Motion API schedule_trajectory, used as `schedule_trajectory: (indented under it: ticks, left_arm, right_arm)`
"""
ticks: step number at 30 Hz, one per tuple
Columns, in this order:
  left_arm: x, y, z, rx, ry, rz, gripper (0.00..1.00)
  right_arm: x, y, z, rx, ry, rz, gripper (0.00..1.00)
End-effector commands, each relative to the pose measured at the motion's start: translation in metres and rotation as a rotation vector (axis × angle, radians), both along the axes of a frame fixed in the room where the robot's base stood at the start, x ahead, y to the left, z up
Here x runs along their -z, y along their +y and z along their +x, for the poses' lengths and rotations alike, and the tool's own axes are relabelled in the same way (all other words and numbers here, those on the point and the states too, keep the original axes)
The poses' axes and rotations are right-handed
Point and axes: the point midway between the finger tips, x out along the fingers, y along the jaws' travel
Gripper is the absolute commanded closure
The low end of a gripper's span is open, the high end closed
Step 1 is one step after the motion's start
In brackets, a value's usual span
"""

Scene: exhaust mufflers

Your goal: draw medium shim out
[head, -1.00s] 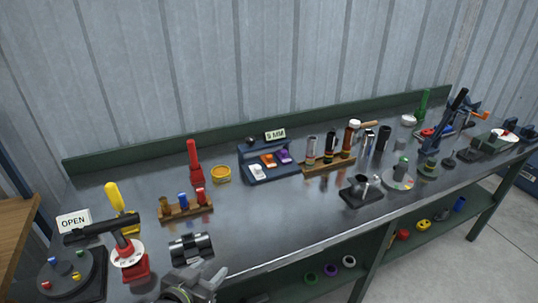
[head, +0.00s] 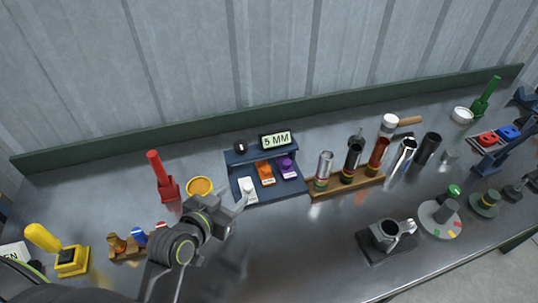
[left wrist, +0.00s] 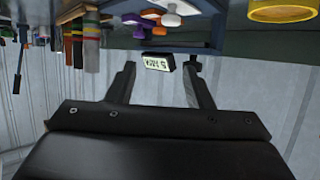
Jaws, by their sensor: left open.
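A dark blue shim holder (head: 281,194) stands on the bench, with a "5 MM" display (head: 276,141) at its back. It holds a white-tabbed shim (head: 248,188), an orange-tabbed shim (head: 265,172) and a purple-tabbed shim (head: 288,167); I cannot read which is medium. My left gripper (head: 241,200) is open and empty, close to the holder's front left corner. In the left wrist view the open jaws (left wrist: 160,78) point toward the holder, which appears upside down with white (left wrist: 171,16), orange (left wrist: 152,15) and purple tabs (left wrist: 131,19). My right gripper is not in view.
A yellow ring dish (head: 200,187) and a red upright tool (head: 162,178) stand left of the holder. A wooden rack with tubes (head: 346,187) stands close on its right. A dark clamp stand (head: 386,240) is at front right. Bench in front of the holder is clear.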

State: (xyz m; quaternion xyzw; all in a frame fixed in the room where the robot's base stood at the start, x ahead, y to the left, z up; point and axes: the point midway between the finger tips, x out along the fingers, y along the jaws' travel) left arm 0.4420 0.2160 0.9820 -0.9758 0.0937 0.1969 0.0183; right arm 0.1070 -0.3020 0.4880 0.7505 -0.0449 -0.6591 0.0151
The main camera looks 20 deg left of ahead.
Motion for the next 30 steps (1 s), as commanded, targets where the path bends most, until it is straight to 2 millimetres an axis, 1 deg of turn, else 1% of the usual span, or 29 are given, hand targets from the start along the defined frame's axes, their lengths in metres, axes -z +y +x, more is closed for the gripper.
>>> schedule_trajectory:
  ticks: [1, 3, 6, 9, 14, 18, 21, 30]
  left_arm:
    - [0.001, 0.0, 0.002, 0.0, 0.001, 0.0, 0.53]
    - [0.003, -0.001, 0.006, 0.0, 0.001, -0.001, 0.53]
    - [0.006, -0.003, 0.018, 0.0, 0.0, -0.001, 0.53]
    - [0.012, -0.006, 0.032, 0.001, 0.001, 0.0, 0.53]
    - [0.023, -0.011, 0.057, 0.001, 0.0, 0.0, 0.53]
    - [0.031, -0.015, 0.078, 0.001, 0.0, 0.0, 0.53]
    - [0.038, -0.018, 0.092, 0.001, 0.0, 0.001, 0.53]
    - [0.055, -0.026, 0.132, 0.001, 0.0, 0.001, 0.53]
  right_arm:
    - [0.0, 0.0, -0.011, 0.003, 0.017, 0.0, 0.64]
    - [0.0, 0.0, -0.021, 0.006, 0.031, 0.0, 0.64]
    - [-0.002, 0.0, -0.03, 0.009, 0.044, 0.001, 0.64]
    - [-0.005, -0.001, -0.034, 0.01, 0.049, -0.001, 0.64]
    - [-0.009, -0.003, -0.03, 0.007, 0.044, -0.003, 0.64]
    - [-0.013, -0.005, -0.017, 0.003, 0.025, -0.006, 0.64]
    - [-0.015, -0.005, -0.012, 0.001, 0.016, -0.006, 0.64]
    - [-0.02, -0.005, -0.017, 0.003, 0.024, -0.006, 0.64]
